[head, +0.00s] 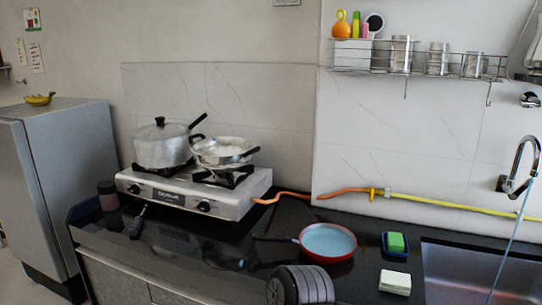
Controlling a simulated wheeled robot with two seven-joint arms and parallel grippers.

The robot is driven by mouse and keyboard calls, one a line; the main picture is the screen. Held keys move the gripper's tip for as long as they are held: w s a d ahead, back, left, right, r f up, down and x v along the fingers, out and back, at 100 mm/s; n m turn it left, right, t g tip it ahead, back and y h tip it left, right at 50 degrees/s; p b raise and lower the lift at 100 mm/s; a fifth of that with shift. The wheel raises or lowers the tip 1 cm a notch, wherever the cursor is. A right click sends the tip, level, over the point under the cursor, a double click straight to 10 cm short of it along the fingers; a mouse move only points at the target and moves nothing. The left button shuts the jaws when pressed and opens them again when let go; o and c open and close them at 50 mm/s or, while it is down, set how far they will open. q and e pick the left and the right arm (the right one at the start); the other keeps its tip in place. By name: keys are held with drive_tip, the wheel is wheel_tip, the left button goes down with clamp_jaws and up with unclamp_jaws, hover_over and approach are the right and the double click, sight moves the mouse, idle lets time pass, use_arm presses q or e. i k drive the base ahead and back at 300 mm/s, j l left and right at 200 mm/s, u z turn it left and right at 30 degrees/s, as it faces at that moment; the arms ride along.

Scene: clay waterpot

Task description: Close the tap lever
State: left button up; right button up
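The chrome tap (519,160) is on the wall at the right edge, with a curved spout above the sink (455,265). A thin pale-blue stream (508,250) slants down from the spout into the sink, looking like running water. The tap's lever cannot be told apart clearly at this size. A separate small chrome fitting (530,99) sits higher on the wall.
A red pan (327,242), a green sponge (396,242) in a blue tray and a pale block (395,282) lie left of the sink. A stove (195,195) holds two pots. A yellow-orange hose (430,201) runs along the wall below a wire rack (420,72).

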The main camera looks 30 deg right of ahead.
sight(513, 194)
drive_tip(key=j+z, duration=0.1)
drive_tip(key=z, duration=0.25)
drive_tip(key=j+z, duration=0.1)
drive_tip(key=z, duration=0.25)
drive_tip(key=j+z, duration=0.1)
drive_tip(key=z, duration=0.25)
